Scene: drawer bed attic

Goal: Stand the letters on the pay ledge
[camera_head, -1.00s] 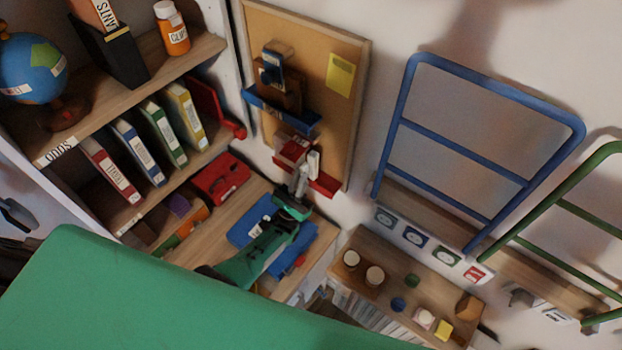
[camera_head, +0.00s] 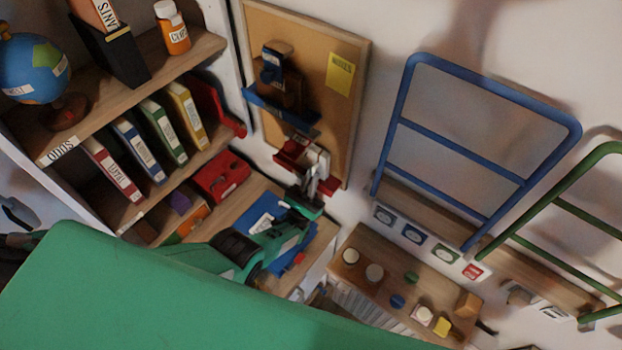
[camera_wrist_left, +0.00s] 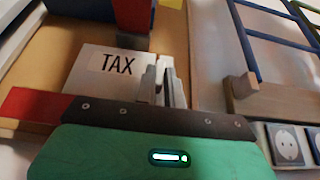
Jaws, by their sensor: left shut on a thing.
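My left gripper (camera_head: 314,180) is at the lower red ledge (camera_head: 328,187) on the cork board (camera_head: 312,60). In the left wrist view its fingers (camera_wrist_left: 162,85) are shut on a white letter marked TAX (camera_wrist_left: 116,64), which is upright against the board. The red ledge also shows at the left of that view (camera_wrist_left: 32,105). The gripper hides the ledge's middle, so I cannot tell if the letter touches it. An upper blue ledge (camera_head: 268,103) holds dark and brown items. I cannot read which ledge is marked pay. My right gripper is not in view.
A yellow note (camera_head: 340,73) is on the board. A shelf with several binders (camera_head: 148,152) stands left. A blue pad (camera_head: 262,222) lies on the desk below my arm. A low wooden shelf with small items (camera_head: 385,262) and a blue rail (camera_head: 470,88) are right. A green surface (camera_head: 150,290) fills the foreground.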

